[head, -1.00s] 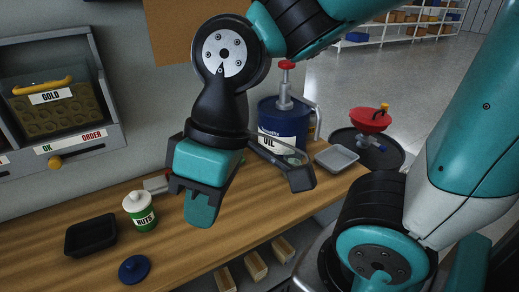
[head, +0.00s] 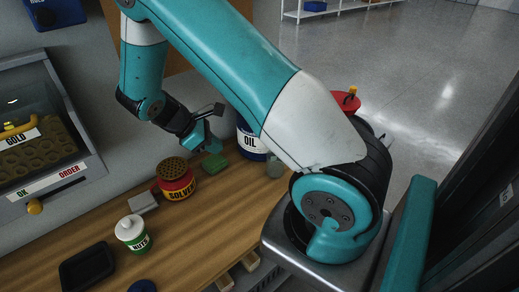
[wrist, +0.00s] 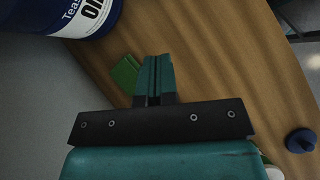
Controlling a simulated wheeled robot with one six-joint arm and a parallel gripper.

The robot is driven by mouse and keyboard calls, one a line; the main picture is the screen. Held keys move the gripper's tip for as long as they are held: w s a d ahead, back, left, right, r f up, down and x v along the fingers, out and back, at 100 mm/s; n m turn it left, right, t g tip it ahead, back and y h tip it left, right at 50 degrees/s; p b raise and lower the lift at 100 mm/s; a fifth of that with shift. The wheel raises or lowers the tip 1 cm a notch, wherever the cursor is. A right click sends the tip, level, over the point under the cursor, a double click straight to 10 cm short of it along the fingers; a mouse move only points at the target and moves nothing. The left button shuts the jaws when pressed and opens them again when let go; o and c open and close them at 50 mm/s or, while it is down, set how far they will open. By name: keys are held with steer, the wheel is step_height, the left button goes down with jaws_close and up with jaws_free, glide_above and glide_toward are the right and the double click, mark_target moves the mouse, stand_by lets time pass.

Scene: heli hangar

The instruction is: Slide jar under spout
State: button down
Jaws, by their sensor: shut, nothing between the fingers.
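A small greyish, see-through jar (head: 275,166) stands on the bench at the right of the blue oil drum (head: 250,142), partly hidden by my arm. The drum's spout is hidden behind my arm in the head view. The drum also shows at the top left of the wrist view (wrist: 88,18). My gripper (head: 213,146) is shut and empty, above the back of the bench, left of the drum. In the wrist view its teal fingers (wrist: 155,72) are together. The jar cannot be made out there.
A green sponge (head: 214,163) lies below the gripper. A solvent can (head: 175,180), grey block (head: 143,202), nuts can (head: 132,233) and black tray (head: 87,270) stand to the left. A blue lid (wrist: 300,140) lies near the front. The bench middle is clear.

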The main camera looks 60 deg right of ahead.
mark_target(268, 161)
steer(key=shift+g+h, duration=0.4)
steer(key=shift+g, duration=0.1)
steer(key=p+x, duration=0.1)
steer(key=x, duration=0.3)
steer(key=p+x, duration=0.1)
steer(key=x, duration=0.3)
steer(key=d+p+x, duration=0.1)
steer(key=p+x, duration=0.1)
steer(key=x, duration=0.2)
steer(key=shift+d+r, duration=0.15)
steer(key=shift+d, duration=0.05)
steer(key=shift+s+d+p, duration=0.95)
steer(key=shift+d, duration=0.25)
steer(key=shift+s+d, duration=0.15)
steer(key=shift+d, duration=0.1)
